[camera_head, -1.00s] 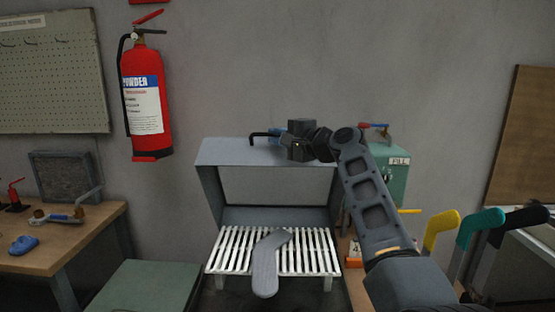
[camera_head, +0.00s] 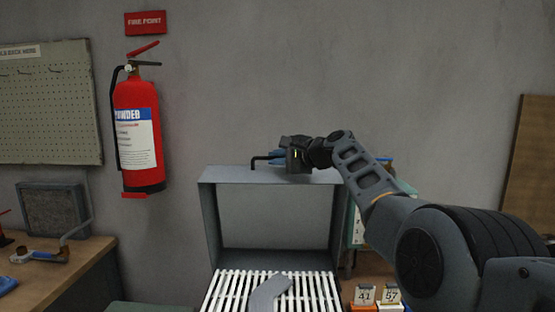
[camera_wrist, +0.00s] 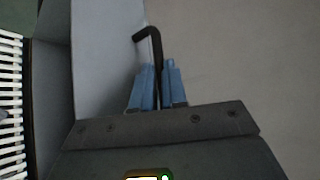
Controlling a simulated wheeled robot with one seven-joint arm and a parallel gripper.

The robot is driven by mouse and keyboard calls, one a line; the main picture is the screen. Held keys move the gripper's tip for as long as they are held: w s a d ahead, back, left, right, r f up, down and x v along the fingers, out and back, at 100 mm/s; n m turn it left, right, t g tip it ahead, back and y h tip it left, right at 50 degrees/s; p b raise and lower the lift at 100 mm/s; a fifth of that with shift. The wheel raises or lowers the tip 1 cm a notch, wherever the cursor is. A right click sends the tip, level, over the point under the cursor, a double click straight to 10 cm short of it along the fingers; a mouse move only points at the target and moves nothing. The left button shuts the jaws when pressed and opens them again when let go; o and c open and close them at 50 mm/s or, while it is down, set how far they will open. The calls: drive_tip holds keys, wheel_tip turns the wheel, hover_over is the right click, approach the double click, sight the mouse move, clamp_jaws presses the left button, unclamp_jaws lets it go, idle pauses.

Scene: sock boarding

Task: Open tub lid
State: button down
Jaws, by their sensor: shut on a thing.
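The grey box-like hood or lid (camera_head: 225,174) stands raised behind a white slatted rack; I cannot tell where lid and tub meet. A black bent handle (camera_head: 258,160) sticks out at its top edge. My gripper (camera_head: 278,158) is at this top edge, its blue fingers closed on the handle. In the wrist view the handle (camera_wrist: 150,38) runs down between the two blue fingers (camera_wrist: 159,85), beside the pale grey lid panel (camera_wrist: 100,50).
A grey flat sock shape (camera_head: 268,296) lies on the white slatted rack (camera_head: 228,290). A red fire extinguisher (camera_head: 137,135) hangs on the wall to the left. A wooden bench (camera_head: 75,265) is at left. Number tags (camera_head: 365,294) stand at lower right.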

drive_tip(key=shift+w+r, duration=0.15)
drive_tip(key=shift+r, duration=0.45)
drive_tip(key=c, duration=1.4)
unclamp_jaws()
drive_tip(key=shift+c, duration=0.2)
drive_tip(key=shift+o, duration=1.4)
drive_tip(key=shift+f, duration=0.25)
drive_tip(key=shift+v, duration=0.8)
drive_tip(key=shift+b+v, duration=0.35)
drive_tip(key=shift+v, duration=2.75)
